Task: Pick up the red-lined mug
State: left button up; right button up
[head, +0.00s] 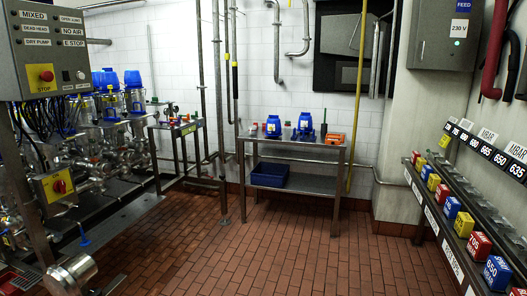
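I cannot make out a red-lined mug for certain. On the steel table (293,148) at the back, a small red and white item (254,129) stands near the left end, too small to identify. Blue-topped containers (273,126) and (305,124) stand to its right, with an orange item (334,138) near the right end. Neither of my grippers is in view.
A blue crate (270,175) sits on the table's lower shelf. Pipework and valves (100,150) fill the left side, under a control box (45,48). A rack with coloured numbered blocks (463,225) runs along the right. The brick-tiled floor (240,250) between is clear.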

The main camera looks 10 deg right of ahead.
aim_at(253, 130)
jog(key=i, duration=4.85)
